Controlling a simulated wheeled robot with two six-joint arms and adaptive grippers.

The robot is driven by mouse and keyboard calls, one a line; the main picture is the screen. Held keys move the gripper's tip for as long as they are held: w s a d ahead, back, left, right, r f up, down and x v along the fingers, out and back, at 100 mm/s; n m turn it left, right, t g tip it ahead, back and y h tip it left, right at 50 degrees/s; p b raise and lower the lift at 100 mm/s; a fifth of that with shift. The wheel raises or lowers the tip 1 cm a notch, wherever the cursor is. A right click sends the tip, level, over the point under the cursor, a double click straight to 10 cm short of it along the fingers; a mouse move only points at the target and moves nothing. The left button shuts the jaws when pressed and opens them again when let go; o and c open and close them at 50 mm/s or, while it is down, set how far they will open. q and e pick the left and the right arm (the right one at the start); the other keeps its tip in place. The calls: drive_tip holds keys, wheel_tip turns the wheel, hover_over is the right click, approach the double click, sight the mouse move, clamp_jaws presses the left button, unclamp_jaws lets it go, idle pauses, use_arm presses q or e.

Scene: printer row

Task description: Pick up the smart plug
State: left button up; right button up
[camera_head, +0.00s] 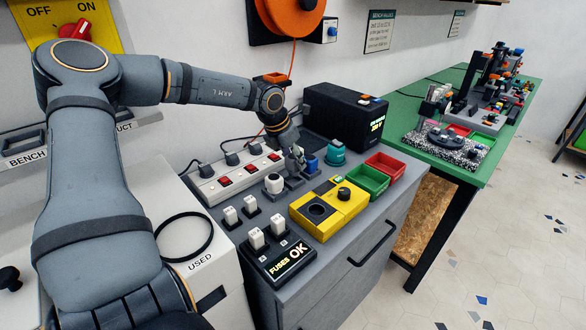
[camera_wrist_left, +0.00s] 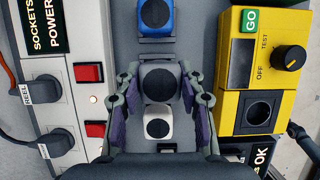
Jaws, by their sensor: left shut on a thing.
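My left gripper (camera_head: 294,157) reaches down over a row of plugs on the grey bench top. In the left wrist view its fingers (camera_wrist_left: 159,88) are shut on a dark grey plug with a round black face (camera_wrist_left: 157,82). A white plug (camera_head: 274,183) stands on one side of it, also seen in the left wrist view (camera_wrist_left: 158,128). A blue plug (camera_head: 311,163) stands on the other side, also in the left wrist view (camera_wrist_left: 156,14). No label shows which one is the smart plug. The grey plug looks to be still in the row; its base is hidden.
A white power strip (camera_head: 228,180) with red switches lies along one side of the row. A yellow tester (camera_head: 329,207) stands on the other side. A green tray (camera_head: 367,180), a red tray (camera_head: 385,167), a teal round item (camera_head: 336,154) and a black box (camera_head: 345,118) are near.

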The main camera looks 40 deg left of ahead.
use_arm(q)
drive_tip(key=s+d+r, duration=0.2)
drive_tip(key=d+r, duration=0.2)
drive_tip(key=d, duration=0.2)
drive_tip(key=s+d+r+b, duration=0.1)
drive_tip(key=s+d+r, duration=0.2)
drive_tip(key=d+r, duration=0.2)
drive_tip(key=shift+s+d, duration=0.25)
drive_tip(key=shift+d, duration=0.55)
drive_tip(key=shift+w, duration=0.1)
